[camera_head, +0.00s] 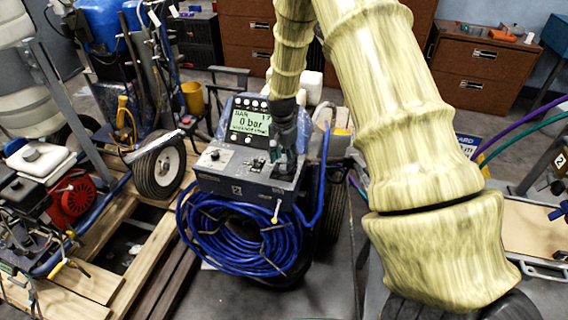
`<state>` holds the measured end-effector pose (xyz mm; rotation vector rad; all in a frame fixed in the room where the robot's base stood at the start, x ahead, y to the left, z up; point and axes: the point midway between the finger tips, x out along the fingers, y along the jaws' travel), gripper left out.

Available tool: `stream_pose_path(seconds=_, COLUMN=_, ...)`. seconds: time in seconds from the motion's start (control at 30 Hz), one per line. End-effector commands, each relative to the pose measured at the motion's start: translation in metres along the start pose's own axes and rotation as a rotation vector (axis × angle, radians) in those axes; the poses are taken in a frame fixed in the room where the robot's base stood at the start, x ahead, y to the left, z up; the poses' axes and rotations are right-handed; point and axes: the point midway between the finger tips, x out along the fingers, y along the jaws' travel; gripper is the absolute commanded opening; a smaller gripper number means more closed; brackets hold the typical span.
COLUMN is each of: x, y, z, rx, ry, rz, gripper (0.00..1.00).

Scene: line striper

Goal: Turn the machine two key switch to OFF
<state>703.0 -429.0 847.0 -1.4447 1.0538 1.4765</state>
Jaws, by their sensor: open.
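The line striper marked 2 (237,190) stands in the middle, with a dark control box and a lit display (249,121) reading 0 bar. My gripper (277,160) is dark and points down at the right part of the box's top panel, near a small switch (256,165). It is open, but its fingertips are small and partly blend with the panel. I cannot tell whether they touch a switch. The key switch and its position are too small to make out, and may be hidden by my gripper.
A coiled blue hose (240,240) hangs on the front of the machine. Another machine with a red engine (75,200) stands at left on wooden planks (105,245). A wheel (158,168) stands close beside the box. Brown cabinets (480,70) line the back.

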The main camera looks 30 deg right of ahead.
Motion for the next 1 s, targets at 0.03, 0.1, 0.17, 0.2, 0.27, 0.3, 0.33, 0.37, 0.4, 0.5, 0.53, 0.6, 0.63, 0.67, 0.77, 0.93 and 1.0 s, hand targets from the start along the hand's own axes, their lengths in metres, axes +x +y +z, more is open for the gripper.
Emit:
stream_pose_path(seconds=0.03, x=0.006, y=0.001, z=0.001, rx=0.000, ry=-0.001, rz=0.001, gripper=0.51)
stream_pose_path(seconds=0.1, x=0.013, y=0.000, z=0.001, rx=0.000, ry=-0.001, rz=0.001, gripper=0.51)
stream_pose_path(seconds=0.17, x=0.019, y=0.001, z=0.000, rx=0.001, ry=-0.002, rz=0.002, gripper=0.51)
stream_pose_path(seconds=0.2, x=0.022, y=0.001, z=0.000, rx=0.002, ry=-0.001, rz=0.001, gripper=0.51)
stream_pose_path(seconds=0.27, x=0.025, y=0.001, z=-0.001, rx=0.002, ry=0.000, rz=0.000, gripper=0.51)
stream_pose_path(seconds=0.3, x=0.027, y=0.001, z=-0.001, rx=0.002, ry=0.000, rz=-0.001, gripper=0.51)
stream_pose_path(seconds=0.33, x=0.028, y=0.001, z=-0.001, rx=0.002, ry=0.000, rz=-0.001, gripper=0.51)
stream_pose_path(seconds=0.37, x=0.029, y=0.001, z=-0.001, rx=0.002, ry=0.000, rz=-0.001, gripper=0.51)
stream_pose_path(seconds=0.4, x=0.030, y=0.001, z=-0.001, rx=0.002, ry=0.000, rz=0.000, gripper=0.51)
stream_pose_path(seconds=0.5, x=0.031, y=0.001, z=-0.001, rx=0.001, ry=0.000, rz=0.000, gripper=0.51)
stream_pose_path(seconds=0.53, x=0.031, y=0.001, z=-0.001, rx=0.001, ry=0.000, rz=-0.001, gripper=0.51)
stream_pose_path(seconds=0.6, x=0.031, y=0.001, z=-0.001, rx=0.001, ry=0.000, rz=-0.001, gripper=0.51)
stream_pose_path(seconds=0.63, x=0.031, y=0.001, z=-0.001, rx=0.001, ry=0.000, rz=0.000, gripper=0.51)
stream_pose_path(seconds=0.67, x=0.031, y=0.001, z=-0.001, rx=0.001, ry=0.000, rz=0.000, gripper=0.51)
stream_pose_path(seconds=0.77, x=0.031, y=0.001, z=-0.001, rx=0.001, ry=0.000, rz=0.000, gripper=0.37)
stream_pose_path(seconds=0.93, x=0.030, y=0.001, z=-0.001, rx=0.001, ry=0.000, rz=0.000, gripper=0.06)
stream_pose_path(seconds=1.0, x=0.030, y=0.001, z=0.000, rx=0.001, ry=0.000, rz=0.000, gripper=0.04)
